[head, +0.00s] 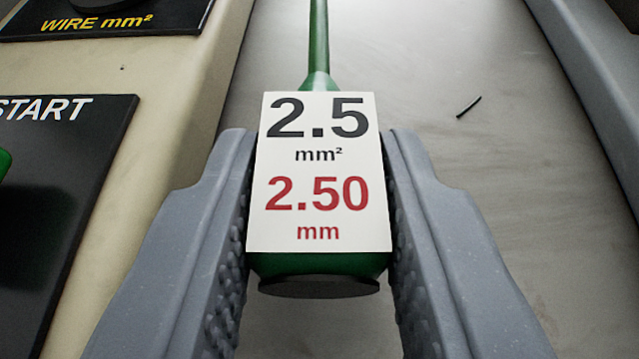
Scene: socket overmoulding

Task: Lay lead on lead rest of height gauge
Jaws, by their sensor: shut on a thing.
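My gripper (318,145) is shut on a green piece with a thin green stem that runs away to the top of the view; I take it for the lead (318,45). The grey ribbed fingers press on its two sides. A white label (320,235) on its upper face reads 2.5 mm² in black and 2.50 mm in red. A dark round rim (318,286) shows at its near end. The far end of the stem is out of view. I cannot make out the height gauge or its lead rest.
A cream-coloured housing (160,75) stands at the left, with a black START panel (75,185) and a black WIRE mm² panel (160,18). A grey rail-like edge (575,60) runs along the right. A small dark sliver (468,107) lies on the grey surface (440,60) between them.

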